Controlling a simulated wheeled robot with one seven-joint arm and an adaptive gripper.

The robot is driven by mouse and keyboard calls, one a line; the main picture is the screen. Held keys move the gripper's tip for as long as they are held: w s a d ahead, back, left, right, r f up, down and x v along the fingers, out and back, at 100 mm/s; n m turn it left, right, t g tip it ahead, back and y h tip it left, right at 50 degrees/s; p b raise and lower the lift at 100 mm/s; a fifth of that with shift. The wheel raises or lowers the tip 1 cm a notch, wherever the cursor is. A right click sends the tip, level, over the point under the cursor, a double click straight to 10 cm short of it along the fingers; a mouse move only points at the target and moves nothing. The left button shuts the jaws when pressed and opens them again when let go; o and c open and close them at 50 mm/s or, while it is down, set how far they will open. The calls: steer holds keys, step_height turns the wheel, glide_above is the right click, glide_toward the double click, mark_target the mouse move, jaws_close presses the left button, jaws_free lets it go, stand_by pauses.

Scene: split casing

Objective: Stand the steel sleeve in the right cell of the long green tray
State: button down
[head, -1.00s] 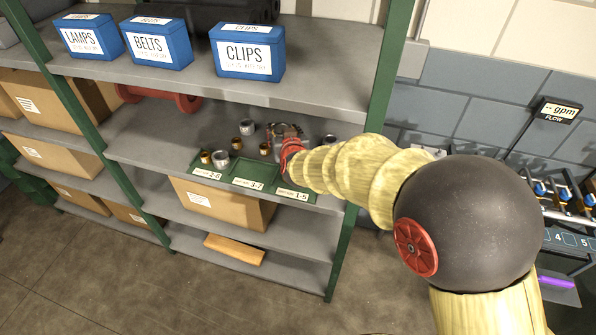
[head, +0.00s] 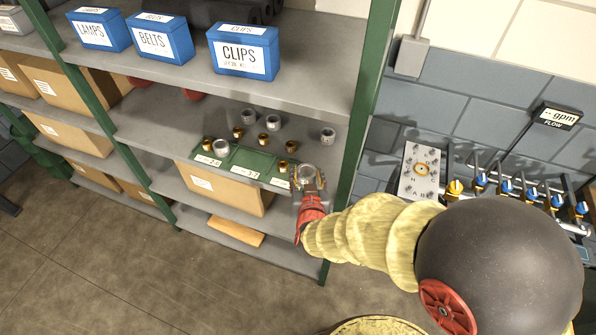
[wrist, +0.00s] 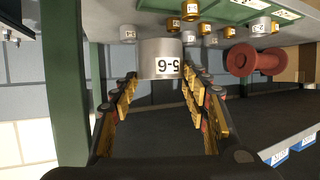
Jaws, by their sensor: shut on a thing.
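My gripper (head: 308,184) is shut on a steel sleeve (head: 307,170), a silvery ring held upright off the front edge of the shelf. In the wrist view the sleeve (wrist: 162,58) sits between the fingertips, with a white tag reading 5-6 upside down. The long green tray (head: 249,159) lies on the shelf to the left of the gripper. Its left cell holds a brass sleeve (head: 208,143) and a steel one (head: 221,148); its middle cell looks empty. A brass sleeve (head: 283,167) stands in the right cell, whose right end is partly hidden by my gripper.
Several loose brass and steel sleeves stand behind the tray, including a steel one (head: 328,134) near the right post. A green shelf post (head: 352,165) rises just right of my gripper. The upper shelf (head: 300,78) overhangs. A red spool (wrist: 255,59) shows in the wrist view.

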mark_target(304, 168)
steer(key=x, duration=0.6)
steer(key=shift+w+a+f, duration=0.15)
steer(key=shift+a+f, duration=0.05)
steer(key=shift+a, duration=0.1)
steer(key=w+f, duration=0.1)
steer(key=f, duration=0.1)
steer(key=w+f, duration=0.1)
steer(key=w, duration=0.1)
steer(key=w+a+f+b, duration=0.1)
steer(key=w+f, duration=0.1)
steer(key=shift+w+f, duration=0.1)
steer(key=shift+f, duration=0.25)
steer(key=shift+w+f, duration=0.15)
steer(key=shift+f, duration=1.5)
steer(key=shift+f+b, duration=0.2)
steer(key=shift+b, duration=0.15)
steer(key=c, duration=1)
jaws_free()
steer(key=shift+o, duration=0.2)
